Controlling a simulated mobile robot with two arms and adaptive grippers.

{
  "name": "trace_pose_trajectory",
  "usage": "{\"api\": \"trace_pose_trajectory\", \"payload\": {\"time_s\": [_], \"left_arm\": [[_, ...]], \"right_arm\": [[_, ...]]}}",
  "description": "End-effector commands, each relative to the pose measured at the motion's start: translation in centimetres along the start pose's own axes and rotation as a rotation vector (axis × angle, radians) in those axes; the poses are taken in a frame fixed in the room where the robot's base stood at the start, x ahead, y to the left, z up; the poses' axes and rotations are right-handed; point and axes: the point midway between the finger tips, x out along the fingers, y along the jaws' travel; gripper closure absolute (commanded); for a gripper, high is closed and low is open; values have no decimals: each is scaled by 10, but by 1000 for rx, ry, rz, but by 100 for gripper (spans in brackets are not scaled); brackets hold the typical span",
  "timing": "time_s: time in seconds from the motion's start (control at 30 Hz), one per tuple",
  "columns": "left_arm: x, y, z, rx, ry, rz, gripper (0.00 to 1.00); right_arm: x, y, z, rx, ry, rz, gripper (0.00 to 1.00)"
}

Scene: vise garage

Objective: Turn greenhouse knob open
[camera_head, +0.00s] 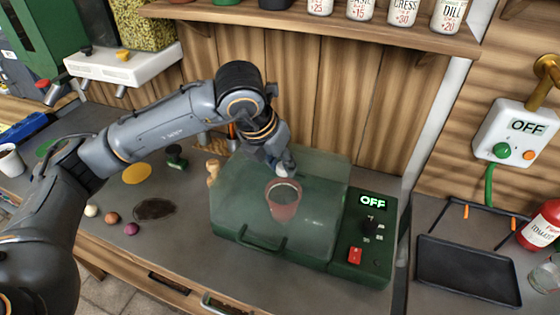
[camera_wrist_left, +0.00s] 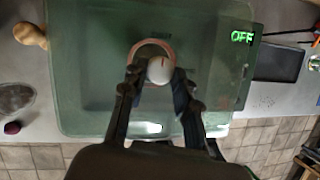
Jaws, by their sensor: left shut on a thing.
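The greenhouse (camera_head: 240,210) is a green box with a clear lid and a front handle, standing on the grey bench. A terracotta-coloured pot (camera_head: 284,205) shows through the lid. My left gripper (camera_head: 284,160) reaches down over the lid. It is shut on a white round knob (camera_wrist_left: 160,69) with a short red mark, which shows between the fingers in the left wrist view. In the head view, the gripper partly hides this knob (camera_head: 288,172). The greenhouse's right panel has a lit OFF display (camera_head: 373,201), a dark knob (camera_head: 370,227) and a red switch (camera_head: 355,255).
A wooden shelf (camera_head: 330,28) with seed cans hangs above the greenhouse. A wooden figure (camera_head: 212,173) stands left of it. A black tray (camera_head: 470,268), a red bottle (camera_head: 543,226) and a white OFF box (camera_head: 515,132) are at the right.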

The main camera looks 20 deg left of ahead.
Motion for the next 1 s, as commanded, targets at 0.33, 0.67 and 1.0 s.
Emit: {"api": "trace_pose_trajectory", "payload": {"time_s": [0.33,0.67,1.0], "left_arm": [[3,2,-1,90,5,-37,100],[4,5,1,341,23,-142,100],[3,8,4,638,48,-267,100]], "right_arm": [[17,0,1,0,0,1,67],[47,1,4,0,1,2,67],[64,2,5,0,2,4,67]]}}
